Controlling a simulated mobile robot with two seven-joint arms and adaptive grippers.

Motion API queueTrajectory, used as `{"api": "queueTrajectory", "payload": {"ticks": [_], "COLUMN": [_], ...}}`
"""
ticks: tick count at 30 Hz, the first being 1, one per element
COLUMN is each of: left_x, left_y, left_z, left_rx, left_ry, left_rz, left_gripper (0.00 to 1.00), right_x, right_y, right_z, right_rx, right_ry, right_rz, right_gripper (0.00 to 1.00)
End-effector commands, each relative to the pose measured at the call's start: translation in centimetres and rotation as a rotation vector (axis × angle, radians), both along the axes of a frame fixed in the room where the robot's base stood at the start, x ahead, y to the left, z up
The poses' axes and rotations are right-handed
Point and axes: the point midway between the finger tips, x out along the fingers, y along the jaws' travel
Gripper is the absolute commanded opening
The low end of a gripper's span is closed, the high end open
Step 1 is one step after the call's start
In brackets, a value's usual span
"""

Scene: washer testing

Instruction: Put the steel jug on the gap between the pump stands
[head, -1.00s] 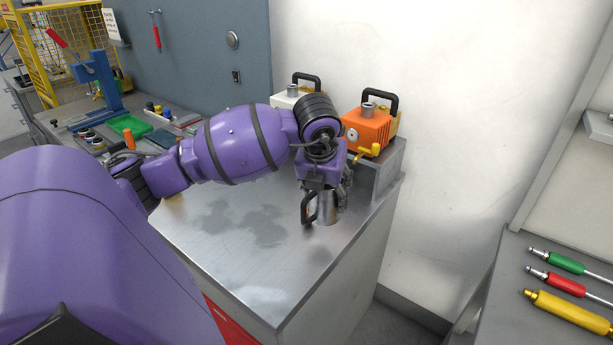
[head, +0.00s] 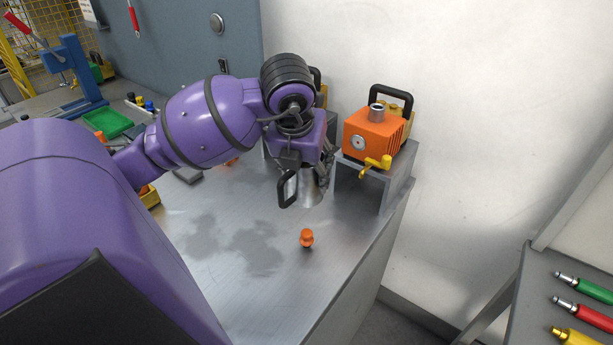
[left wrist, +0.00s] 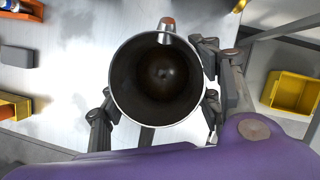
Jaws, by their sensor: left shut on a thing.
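The steel jug (head: 311,192) is a shiny conical vessel with a black handle (head: 287,189) on its left. My left gripper (head: 318,172) is shut on it; in the left wrist view the fingers stand on both sides of the open jug (left wrist: 156,122), which looks empty. I cannot tell if its base touches the bench. The right pump stand (head: 401,163) is grey and carries an orange pump (head: 376,133). The other stand (head: 271,152) and its pump are mostly hidden behind my left arm. The gap between the stands is largely hidden behind the gripper and jug. My right gripper is out of view.
A small orange knob-like object (head: 307,239) stands on the metal bench (head: 270,285) in front of the jug. A yellow valve handle (head: 376,164) sticks out from the orange pump. A white wall (head: 480,120) stands behind. The front of the bench is mostly clear.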

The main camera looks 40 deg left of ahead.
Motion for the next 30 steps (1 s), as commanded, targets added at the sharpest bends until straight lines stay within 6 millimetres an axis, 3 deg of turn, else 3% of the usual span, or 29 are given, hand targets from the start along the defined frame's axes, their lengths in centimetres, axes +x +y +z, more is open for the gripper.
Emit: {"api": "queueTrajectory", "payload": {"ticks": [5,13,18,30], "left_x": [2.1,7.0,8.8,10.5], "left_y": [1.8,5.9,7.4,8.8], "left_z": [-1.2,-4.0,-7.3,-10.3], "left_rx": [-0.003,-0.003,-0.004,-0.002], "left_ry": [0.0,-0.001,0.003,0.002], "left_rz": [0.006,0.005,0.005,0.001], "left_gripper": [0.3,0.3,0.3,0.3], "right_x": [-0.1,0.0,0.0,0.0], "right_y": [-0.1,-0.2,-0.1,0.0], "right_z": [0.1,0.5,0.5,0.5], "right_rx": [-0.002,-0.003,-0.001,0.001], "right_ry": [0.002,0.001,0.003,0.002], "right_rz": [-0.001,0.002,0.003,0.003], "right_gripper": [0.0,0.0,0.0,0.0]}}
